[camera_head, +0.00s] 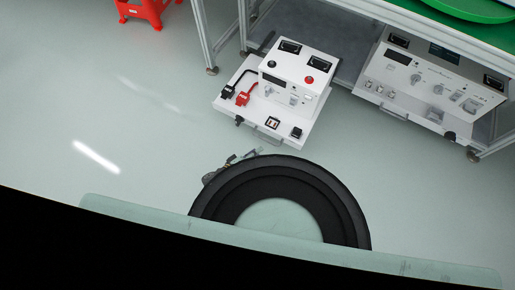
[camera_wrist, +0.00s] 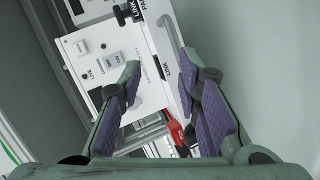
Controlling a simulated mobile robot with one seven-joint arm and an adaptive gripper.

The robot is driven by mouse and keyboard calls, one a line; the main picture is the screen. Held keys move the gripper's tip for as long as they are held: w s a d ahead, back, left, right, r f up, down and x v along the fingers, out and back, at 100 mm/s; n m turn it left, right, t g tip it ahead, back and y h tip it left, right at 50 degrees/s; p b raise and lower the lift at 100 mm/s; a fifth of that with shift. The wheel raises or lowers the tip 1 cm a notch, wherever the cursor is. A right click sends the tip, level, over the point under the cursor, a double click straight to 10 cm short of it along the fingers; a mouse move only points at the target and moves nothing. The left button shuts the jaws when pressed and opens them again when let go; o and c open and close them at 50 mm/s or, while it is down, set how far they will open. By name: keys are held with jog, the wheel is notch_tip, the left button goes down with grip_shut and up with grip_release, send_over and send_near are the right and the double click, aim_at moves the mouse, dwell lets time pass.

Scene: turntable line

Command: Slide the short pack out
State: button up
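Two white equipment packs with front handles are at the table's lower level in the head view. The left pack (camera_head: 312,88) stands well out from under the table edge, with black and red connectors on its left side. The right, wider pack (camera_head: 432,85) sits mostly under the tabletop. I cannot tell for sure which is the short pack. In the wrist view my gripper (camera_wrist: 162,66) is open, its two purple-padded fingers apart in front of a white panel (camera_wrist: 105,45) with switches and a grey handle (camera_wrist: 171,40). Nothing shows clasped between the fingers.
A green-topped table (camera_head: 475,38) with pale legs stands over the packs. A red stool (camera_head: 146,10) is at the upper left. The floor (camera_head: 130,125) at left is clear. A red part (camera_wrist: 178,137) shows between the fingers in the wrist view.

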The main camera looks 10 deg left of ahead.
jog(key=shift+s+a+r+p, duration=0.1)
jog(key=shift+s+a+p, duration=0.05)
jog(key=shift+s, duration=0.25)
jog(key=shift+s+a+r+p, duration=0.1)
jog(key=shift+s+p, duration=0.05)
jog(key=shift+s, duration=0.2)
dwell(0.4)
